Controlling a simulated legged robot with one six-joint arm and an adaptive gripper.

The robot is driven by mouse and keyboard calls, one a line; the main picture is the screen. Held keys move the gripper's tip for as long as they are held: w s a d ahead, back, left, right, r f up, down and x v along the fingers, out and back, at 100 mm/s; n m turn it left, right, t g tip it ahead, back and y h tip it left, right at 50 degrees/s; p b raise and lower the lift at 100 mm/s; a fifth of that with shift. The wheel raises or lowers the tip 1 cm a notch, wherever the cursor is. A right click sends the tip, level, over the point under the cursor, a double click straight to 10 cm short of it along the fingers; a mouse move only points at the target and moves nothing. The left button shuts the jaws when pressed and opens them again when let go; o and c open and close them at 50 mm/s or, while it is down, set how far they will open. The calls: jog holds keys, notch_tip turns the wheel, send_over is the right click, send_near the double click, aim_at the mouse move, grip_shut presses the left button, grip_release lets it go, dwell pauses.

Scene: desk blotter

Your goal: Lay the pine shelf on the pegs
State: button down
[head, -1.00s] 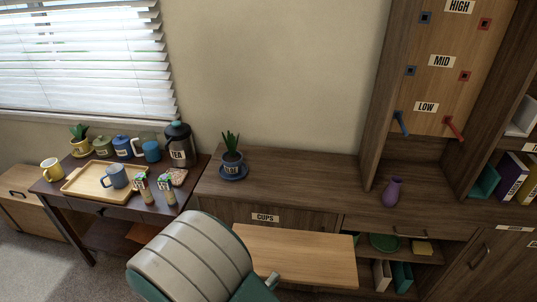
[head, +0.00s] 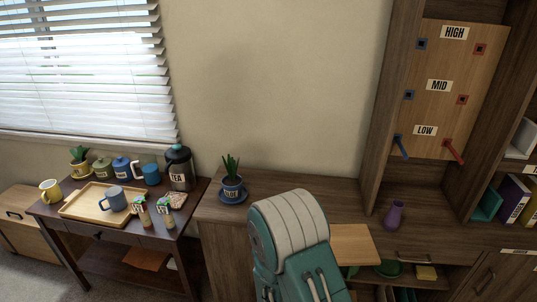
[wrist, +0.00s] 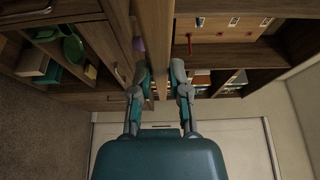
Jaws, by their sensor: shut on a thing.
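The pine shelf (head: 353,243) is a light wooden board in front of the cabinet. My arm hides its left part in the head view. In the wrist view the shelf (wrist: 163,30) shows edge-on between the fingers of my gripper (wrist: 160,76), which is shut on it. In the head view the gripper is hidden. A blue peg (head: 400,146) and a red peg (head: 454,151) stick out of the back panel by the LOW label (head: 425,130). The shelf is lower than both pegs and apart from them. The red peg also shows in the wrist view (wrist: 189,42).
A purple vase (head: 394,214) stands on the counter below the pegs. A potted plant (head: 232,187) stands on the counter at left. The niche has upright side walls (head: 388,90). Empty square sockets sit beside MID (head: 439,86) and HIGH (head: 454,33).

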jog(key=d, duration=0.1)
jog(key=w+d, duration=0.1)
jog(key=d, duration=0.1)
jog(key=w+d+f, duration=0.1)
jog(key=shift+w+d, duration=0.25)
jog(key=shift+w+a+r+y, duration=0.1)
jog(key=shift+w+r+y, duration=0.05)
jog(key=shift+r+y, duration=0.2)
jog(key=r+y, duration=0.1)
jog(key=r, duration=0.2)
jog(key=w+r+n+t+y, duration=0.1)
jog(key=r, duration=0.2)
jog(key=w+r+n+y, duration=0.1)
jog(key=r, duration=0.2)
jog(key=shift+r+t, duration=0.3)
jog(key=shift+t, duration=0.1)
jog(key=shift+r+n, duration=0.3)
jog(key=shift+r, duration=0.15)
jog(key=shift+a, duration=0.15)
jog(key=shift+d, duration=0.2)
